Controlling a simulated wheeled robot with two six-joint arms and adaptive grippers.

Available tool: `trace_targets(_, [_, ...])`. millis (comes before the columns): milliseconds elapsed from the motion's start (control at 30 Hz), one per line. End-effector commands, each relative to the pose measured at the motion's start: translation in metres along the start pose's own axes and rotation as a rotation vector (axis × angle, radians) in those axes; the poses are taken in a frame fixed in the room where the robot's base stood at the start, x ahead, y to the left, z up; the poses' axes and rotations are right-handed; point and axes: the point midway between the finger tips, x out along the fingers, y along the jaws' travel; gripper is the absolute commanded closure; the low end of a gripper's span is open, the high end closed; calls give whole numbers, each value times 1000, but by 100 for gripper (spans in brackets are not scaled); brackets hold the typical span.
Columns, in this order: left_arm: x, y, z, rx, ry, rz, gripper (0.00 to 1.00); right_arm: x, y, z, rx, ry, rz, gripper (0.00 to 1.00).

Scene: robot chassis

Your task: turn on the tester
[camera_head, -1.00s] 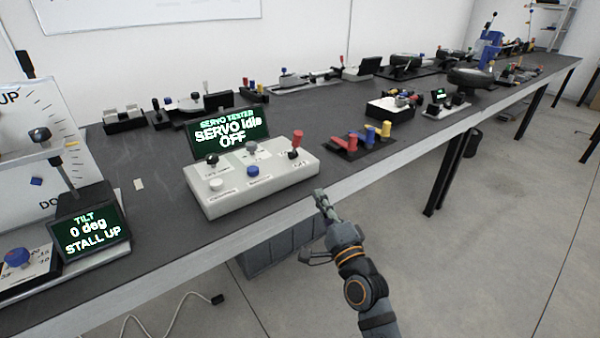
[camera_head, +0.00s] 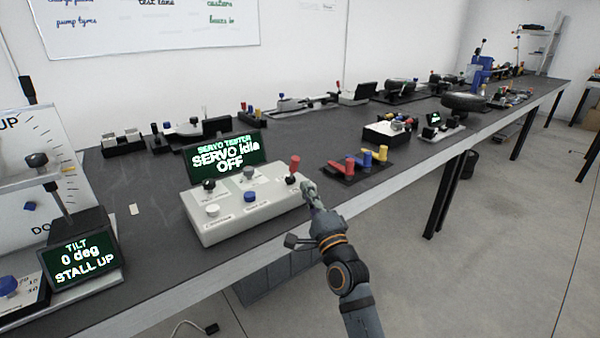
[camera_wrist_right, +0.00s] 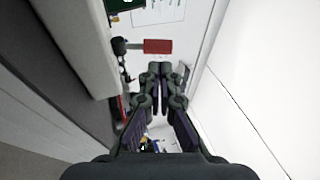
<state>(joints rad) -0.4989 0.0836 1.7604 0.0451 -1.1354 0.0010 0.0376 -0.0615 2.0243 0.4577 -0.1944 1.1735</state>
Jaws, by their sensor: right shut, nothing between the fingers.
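The servo tester is a white box (camera_head: 240,216) on the bench, with a dark green screen (camera_head: 225,156) behind it reading "SERVO idle OFF". On its top are a red-tipped lever (camera_head: 295,163) at the right end, a blue knob, a white knob and dark and grey knobs. My right gripper (camera_head: 308,187) is shut and empty, just right of the box's right end, close to the red lever. In the right wrist view the shut fingers (camera_wrist_right: 161,72) are just below the red lever handle (camera_wrist_right: 158,46); I cannot tell if they touch. My left gripper is not in view.
A black plate with red, blue and yellow pegs (camera_head: 367,159) lies right of the tester. A tilt display (camera_head: 80,257) stands at the left. Several other devices line the bench's back. The bench's front edge runs below my right arm.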

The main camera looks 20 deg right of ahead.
Motion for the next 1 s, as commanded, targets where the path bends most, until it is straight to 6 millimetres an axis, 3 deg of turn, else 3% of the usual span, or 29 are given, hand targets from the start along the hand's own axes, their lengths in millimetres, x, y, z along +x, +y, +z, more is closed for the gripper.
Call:
trace_targets(100, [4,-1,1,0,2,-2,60,25,-1,0,0,0,-2,100])
trace_targets(333, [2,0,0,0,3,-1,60,52,1,0,-1,1,0,100])
trace_targets(867, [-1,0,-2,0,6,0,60,58,0,0,-1,1,2,100])
trace_targets(1000, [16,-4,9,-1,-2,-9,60,59,-2,0,-3,1,10,100])
